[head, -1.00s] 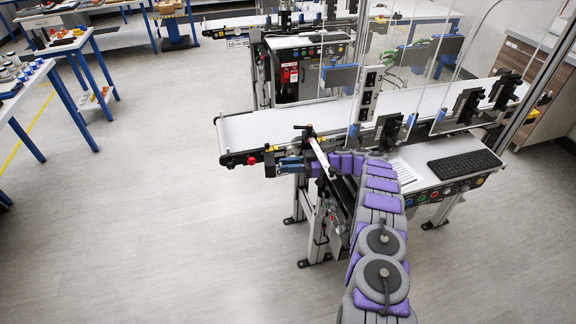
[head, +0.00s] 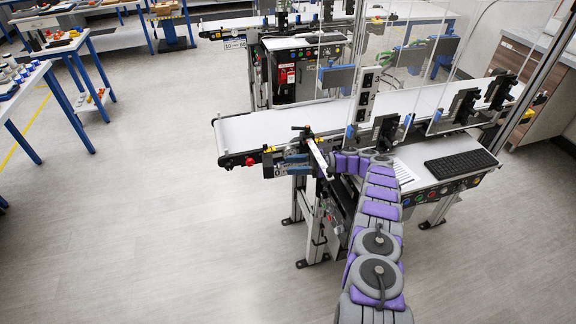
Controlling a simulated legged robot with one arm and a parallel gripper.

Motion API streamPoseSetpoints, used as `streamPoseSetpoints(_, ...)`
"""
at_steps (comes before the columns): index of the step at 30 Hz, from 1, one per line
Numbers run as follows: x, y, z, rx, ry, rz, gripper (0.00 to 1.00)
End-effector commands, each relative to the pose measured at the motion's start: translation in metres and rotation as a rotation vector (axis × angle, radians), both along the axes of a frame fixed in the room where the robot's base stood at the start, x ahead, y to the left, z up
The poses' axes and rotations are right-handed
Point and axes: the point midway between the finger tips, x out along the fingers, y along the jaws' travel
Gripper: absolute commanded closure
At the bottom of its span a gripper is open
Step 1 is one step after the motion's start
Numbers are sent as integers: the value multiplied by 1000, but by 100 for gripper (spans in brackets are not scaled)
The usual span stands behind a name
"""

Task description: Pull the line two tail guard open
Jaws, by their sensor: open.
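The near conveyor (head: 262,130) has its tail end at the left, with a red button on its side. At its near edge stands a pale bar (head: 318,155) with a dark, orange-tipped handle at its top. I cannot tell for certain whether this bar belongs to the tail guard. My arm reaches up from the bottom and bends left at the conveyor. My gripper (head: 284,166) is open by the near side of the belt, around or beside the bar. The bar and arm partly hide it, and I cannot tell whether it touches anything.
A control shelf with a keyboard (head: 460,165) and buttons lies right of my arm. Clear panels and dark sensor blocks stand along the belt. A second conveyor (head: 240,23) is behind. Blue-legged tables (head: 20,95) stand left. The floor (head: 150,220) at front left is clear.

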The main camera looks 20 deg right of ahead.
Motion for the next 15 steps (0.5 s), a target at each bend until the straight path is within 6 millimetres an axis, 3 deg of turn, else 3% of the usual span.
streamPoseSetpoints(15,-5,-35,-7,-3,-2,1,51)
